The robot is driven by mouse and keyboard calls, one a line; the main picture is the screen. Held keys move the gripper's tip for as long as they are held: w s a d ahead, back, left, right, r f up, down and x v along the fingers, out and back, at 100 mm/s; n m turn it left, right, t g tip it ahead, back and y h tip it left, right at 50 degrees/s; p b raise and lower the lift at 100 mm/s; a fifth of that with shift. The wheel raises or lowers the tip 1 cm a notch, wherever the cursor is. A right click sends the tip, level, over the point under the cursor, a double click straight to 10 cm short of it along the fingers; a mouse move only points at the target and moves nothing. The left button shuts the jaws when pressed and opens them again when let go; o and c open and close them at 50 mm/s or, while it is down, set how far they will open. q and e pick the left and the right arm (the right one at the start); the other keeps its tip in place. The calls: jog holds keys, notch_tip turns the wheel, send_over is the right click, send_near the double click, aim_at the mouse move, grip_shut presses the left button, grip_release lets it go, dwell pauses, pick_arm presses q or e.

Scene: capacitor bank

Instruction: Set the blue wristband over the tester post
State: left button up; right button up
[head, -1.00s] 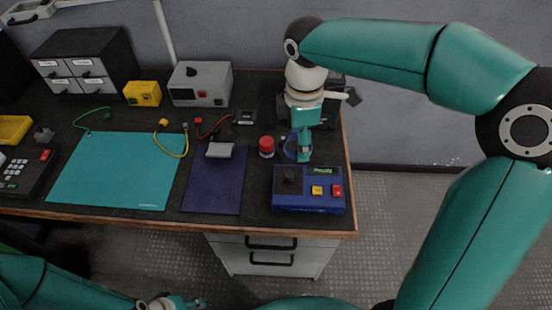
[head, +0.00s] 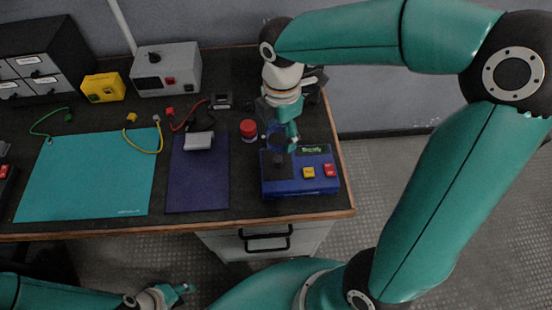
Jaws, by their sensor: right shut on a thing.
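The blue tester (head: 300,185) stands near the right front of the bench, with a black post (head: 278,160) at its left, and a yellow and a red button. My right gripper (head: 291,142) is shut on the blue wristband (head: 272,138), at the back edge of the tester. The band is a thin loop and appears just behind and above the post. The gripper partly hides it, and its exact height is hard to tell. My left gripper (head: 182,290) is low in front of the bench, away from the tester. Its fingers are too small to read.
A red-capped jar (head: 249,130) stands close left of the band. A dark blue mat (head: 198,190) with a grey object (head: 199,141) and a teal mat (head: 90,180) lie further left. A grey box (head: 166,70) stands at the back.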

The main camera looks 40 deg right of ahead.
aim_at(280, 157)
notch_tip(280, 157, down, 10)
jog(key=shift+r+b, duration=0.25)
jog(key=shift+b, duration=0.35)
jog(key=shift+f, duration=0.2)
jog(key=o, duration=0.9)
jog(key=shift+r, duration=0.55)
notch_tip(280, 157, up, 11)
jog(key=shift+r+p, duration=0.2)
jog(key=shift+p, duration=0.8)
